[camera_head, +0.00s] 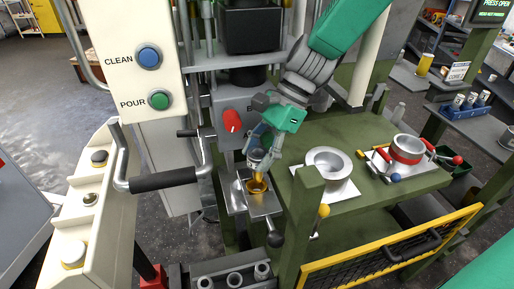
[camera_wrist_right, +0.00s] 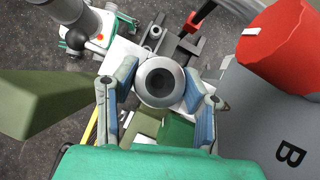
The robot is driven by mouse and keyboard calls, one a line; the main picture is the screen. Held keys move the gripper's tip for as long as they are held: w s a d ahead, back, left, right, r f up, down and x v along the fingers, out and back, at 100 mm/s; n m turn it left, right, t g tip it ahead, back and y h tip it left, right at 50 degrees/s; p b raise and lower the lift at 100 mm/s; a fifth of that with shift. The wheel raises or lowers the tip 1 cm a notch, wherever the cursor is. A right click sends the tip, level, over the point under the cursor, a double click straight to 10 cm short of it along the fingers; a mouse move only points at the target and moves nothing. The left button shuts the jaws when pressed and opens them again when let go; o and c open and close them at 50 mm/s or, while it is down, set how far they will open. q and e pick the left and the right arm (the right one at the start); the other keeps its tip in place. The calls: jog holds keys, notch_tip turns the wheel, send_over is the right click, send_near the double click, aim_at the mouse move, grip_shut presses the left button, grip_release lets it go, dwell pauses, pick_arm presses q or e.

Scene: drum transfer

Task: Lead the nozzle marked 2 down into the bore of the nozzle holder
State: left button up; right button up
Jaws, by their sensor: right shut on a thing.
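The nozzle (camera_head: 257,167) is held upright in my right gripper (camera_head: 262,158) in the head view. It also shows end-on as a grey ring with a dark opening (camera_wrist_right: 160,82) between the two finger pads of my right gripper (camera_wrist_right: 160,98) in the right wrist view. The gripper is shut on it. The nozzle holder (camera_head: 259,187) is a gold-coloured ring on a small metal plate, directly below the nozzle. The nozzle's lower end is at or just above the holder; I cannot tell whether it is in the bore. The mark 2 is not readable. My left gripper is not in view.
A grey panel with a red knob (camera_head: 232,121) stands close behind the holder. A ball-ended lever (camera_head: 274,239) sits in front of it. A silver ring (camera_head: 329,163) lies on the green table to the right. A rack of nozzles (camera_head: 235,279) is at the bottom.

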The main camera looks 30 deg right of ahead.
jog(key=shift+d+f, duration=0.2)
jog(key=shift+d, duration=0.55)
jog(key=shift+a+r, duration=0.1)
jog(key=shift+a, duration=0.65)
jog(key=shift+a+p, duration=0.25)
jog(key=shift+p, duration=0.1)
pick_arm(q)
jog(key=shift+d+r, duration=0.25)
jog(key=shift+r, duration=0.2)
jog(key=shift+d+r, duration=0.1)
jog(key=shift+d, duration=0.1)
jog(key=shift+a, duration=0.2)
pick_arm(e)
jog(key=shift+a, duration=0.15)
pick_arm(q)
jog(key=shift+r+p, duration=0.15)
jog(key=shift+p, duration=0.15)
pick_arm(e)
jog(key=shift+d+p, duration=0.2)
jog(key=shift+p, duration=0.1)
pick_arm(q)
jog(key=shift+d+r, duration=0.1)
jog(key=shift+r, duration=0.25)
pick_arm(e)
jog(key=shift+d, duration=0.15)
